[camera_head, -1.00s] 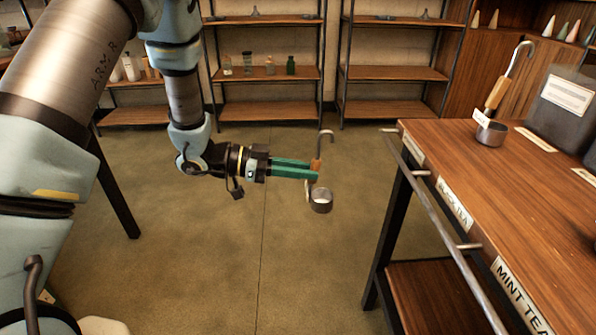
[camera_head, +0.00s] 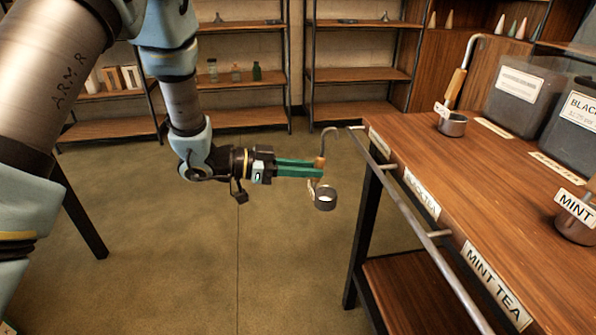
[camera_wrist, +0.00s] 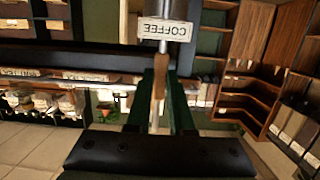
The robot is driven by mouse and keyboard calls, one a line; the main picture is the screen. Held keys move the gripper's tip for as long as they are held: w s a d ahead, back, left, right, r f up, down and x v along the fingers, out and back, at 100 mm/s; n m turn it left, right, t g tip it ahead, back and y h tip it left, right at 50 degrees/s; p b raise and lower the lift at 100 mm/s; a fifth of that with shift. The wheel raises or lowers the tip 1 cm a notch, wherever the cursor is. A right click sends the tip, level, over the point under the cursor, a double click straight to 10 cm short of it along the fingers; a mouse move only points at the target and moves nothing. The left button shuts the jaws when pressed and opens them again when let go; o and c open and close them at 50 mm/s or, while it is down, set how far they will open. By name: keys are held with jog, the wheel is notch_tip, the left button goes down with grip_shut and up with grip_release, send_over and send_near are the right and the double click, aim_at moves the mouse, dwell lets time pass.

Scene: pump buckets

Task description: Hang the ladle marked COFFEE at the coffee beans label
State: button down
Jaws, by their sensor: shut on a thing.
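My gripper (camera_head: 316,168), with green fingers, is shut on the wooden handle of a ladle. The ladle's metal cup (camera_head: 325,199) hangs below the fingers and its hook (camera_head: 327,136) curves up above them. In the wrist view its tag (camera_wrist: 165,29) reads COFFEE, upside down. The metal rail (camera_head: 405,205) runs along the counter's front edge. The hook is just left of the rail's far end in the head view; I cannot tell whether they touch. The farthest edge label (camera_head: 379,143) is too small to read. Nearer labels read BLACK TEA (camera_head: 421,195) and MINT TEA (camera_head: 497,285).
On the wooden counter (camera_head: 480,185) stand another ladle (camera_head: 452,124), dark bins (camera_head: 522,98) and a ladle marked MINT (camera_head: 573,222). Shelves (camera_head: 360,75) line the back wall. The floor (camera_head: 190,260) left of the counter is clear.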

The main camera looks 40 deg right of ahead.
jog(key=f+b+x, duration=0.1)
jog(key=b+x, duration=0.1)
jog(key=x, duration=0.5)
jog(key=shift+f+b, duration=0.2)
jog(key=shift+b, duration=0.2)
dwell(0.3)
dwell(0.4)
jog(key=c, duration=0.7)
grip_release()
jog(key=v, duration=1)
jog(key=shift+w+a, duration=0.2)
jog(key=shift+a, duration=0.1)
